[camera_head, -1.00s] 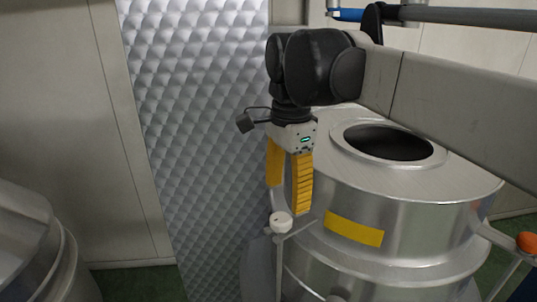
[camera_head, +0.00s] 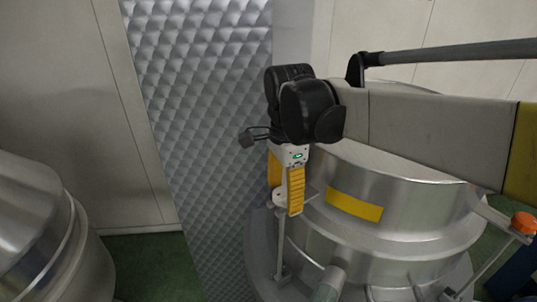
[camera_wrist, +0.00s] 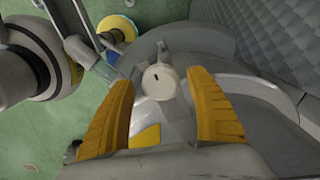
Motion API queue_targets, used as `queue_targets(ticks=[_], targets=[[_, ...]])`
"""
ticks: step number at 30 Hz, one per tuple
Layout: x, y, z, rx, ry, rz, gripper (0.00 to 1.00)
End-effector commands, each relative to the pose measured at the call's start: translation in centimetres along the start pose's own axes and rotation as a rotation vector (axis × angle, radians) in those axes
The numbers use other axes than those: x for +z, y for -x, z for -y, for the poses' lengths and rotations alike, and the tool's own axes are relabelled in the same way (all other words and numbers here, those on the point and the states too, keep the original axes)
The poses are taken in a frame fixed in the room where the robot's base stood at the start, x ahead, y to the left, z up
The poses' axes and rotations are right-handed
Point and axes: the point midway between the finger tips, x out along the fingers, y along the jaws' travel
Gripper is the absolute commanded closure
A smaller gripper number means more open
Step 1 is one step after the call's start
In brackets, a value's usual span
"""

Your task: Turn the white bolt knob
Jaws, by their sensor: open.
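The white bolt knob (camera_wrist: 159,80) is a round cap with a small dark mark, and it shows between my two yellow fingers in the wrist view. In the head view the knob (camera_head: 279,199) is partly hidden behind a finger, at the top of a thin metal post beside the steel vessel. My gripper (camera_head: 284,205) points down at the knob, with one finger on each side. In the wrist view my gripper (camera_wrist: 160,108) is open, with clear gaps between the fingers and the knob.
The steel vessel (camera_head: 410,205) with a yellow label (camera_head: 354,204) stands to the right. An orange knob (camera_head: 523,222) tops another post at far right. A quilted metal panel (camera_head: 205,120) is behind. Another steel vessel (camera_head: 45,235) stands at left. Green floor (camera_head: 150,262) lies between.

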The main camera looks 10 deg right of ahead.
Motion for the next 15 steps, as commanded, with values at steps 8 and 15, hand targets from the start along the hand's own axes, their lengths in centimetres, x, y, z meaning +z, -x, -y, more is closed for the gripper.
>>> queue_targets(ticks=[8,15], targets=[[0.0,-0.02,0.0,0.0,0.0,0.0,0.54],[0.0,-0.01,-0.01,0.0,0.0,0.0,0.88]])
